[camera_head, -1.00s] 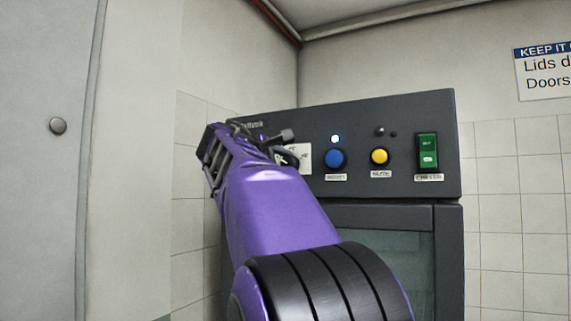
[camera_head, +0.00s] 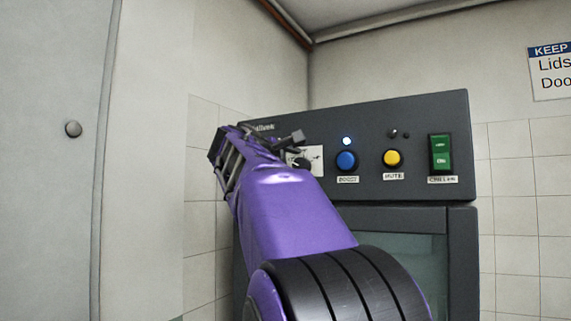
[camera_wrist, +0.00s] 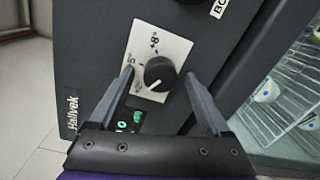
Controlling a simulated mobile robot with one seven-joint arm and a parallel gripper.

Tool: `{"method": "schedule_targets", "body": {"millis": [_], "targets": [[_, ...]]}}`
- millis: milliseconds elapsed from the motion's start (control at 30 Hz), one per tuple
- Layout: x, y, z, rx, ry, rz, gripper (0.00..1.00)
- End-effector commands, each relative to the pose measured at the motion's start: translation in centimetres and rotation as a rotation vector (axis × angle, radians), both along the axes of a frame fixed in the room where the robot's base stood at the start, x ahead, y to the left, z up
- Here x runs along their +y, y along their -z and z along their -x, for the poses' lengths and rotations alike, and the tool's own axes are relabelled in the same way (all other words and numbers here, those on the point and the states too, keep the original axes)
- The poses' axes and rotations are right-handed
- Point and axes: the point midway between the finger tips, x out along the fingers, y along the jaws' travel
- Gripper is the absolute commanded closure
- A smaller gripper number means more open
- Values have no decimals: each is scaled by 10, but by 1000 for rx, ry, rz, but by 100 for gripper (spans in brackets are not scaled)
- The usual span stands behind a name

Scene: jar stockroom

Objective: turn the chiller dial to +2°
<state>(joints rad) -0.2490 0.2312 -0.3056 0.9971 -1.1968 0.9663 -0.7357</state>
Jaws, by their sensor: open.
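The chiller dial is a round black knob (camera_wrist: 158,73) on a white plate (camera_wrist: 174,50) with printed degree marks. An 8° mark and a 5° mark are readable in the wrist view; the others are unclear. A pale mark shows low on the knob, but its exact setting cannot be told. In the head view the dial (camera_head: 302,163) is partly hidden by my gripper (camera_head: 290,142). In the wrist view my gripper (camera_wrist: 158,74) is open, with one finger on each side of the knob in the picture. No contact is visible.
The dark chiller panel (camera_head: 370,180) also carries a blue button (camera_head: 346,161), a yellow button (camera_head: 393,158) and a green rocker switch (camera_head: 441,154). A green-lit element (camera_wrist: 130,120) sits near the dial. The glass door (camera_head: 410,255) is below. A tiled wall (camera_head: 530,190) stands at right.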

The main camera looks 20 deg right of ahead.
Motion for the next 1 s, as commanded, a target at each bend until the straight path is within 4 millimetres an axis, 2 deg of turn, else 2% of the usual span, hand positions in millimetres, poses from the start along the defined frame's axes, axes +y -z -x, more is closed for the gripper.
{"method": "schedule_targets", "body": {"millis": [167, 500, 700, 833, 1000], "targets": [[22, 1, 15, -3, -6, -2, 19], [88, -2, 65, -2, -6, -1, 19], [119, -4, 88, -1, -4, 1, 19], [131, -5, 98, 0, -3, -1, 19], [137, -6, 103, 0, 0, 0, 19]]}}
